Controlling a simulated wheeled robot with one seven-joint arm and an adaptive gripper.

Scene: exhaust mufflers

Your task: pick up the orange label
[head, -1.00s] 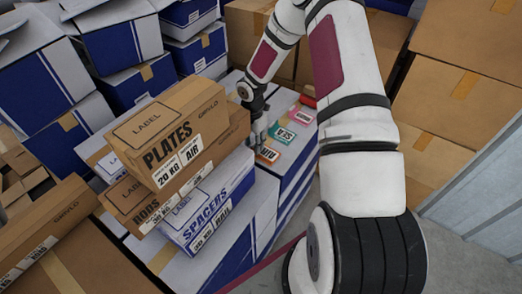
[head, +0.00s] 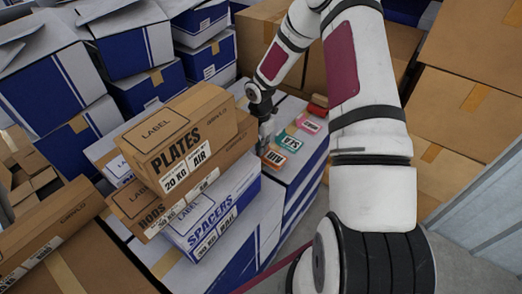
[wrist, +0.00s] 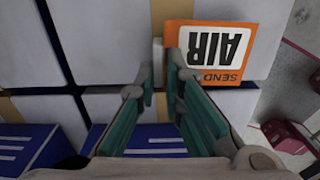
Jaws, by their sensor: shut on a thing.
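The orange label (head: 273,158), printed AIR, shows at the near end of a row of labels on top of a white and blue box (head: 296,186). In the wrist view the orange label (wrist: 210,50) appears upside down, with a white panel. My gripper (head: 265,142) reaches down beside it. The exact contact is partly hidden, and I cannot tell whether the label is off the box.
A teal label (head: 292,141), a pink label (head: 309,124) and a red object (head: 317,104) lie farther along the box. Cartons marked PLATES (head: 180,130) and SPACERS (head: 212,215) are stacked close on the left. Tall brown cartons (head: 465,100) stand right.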

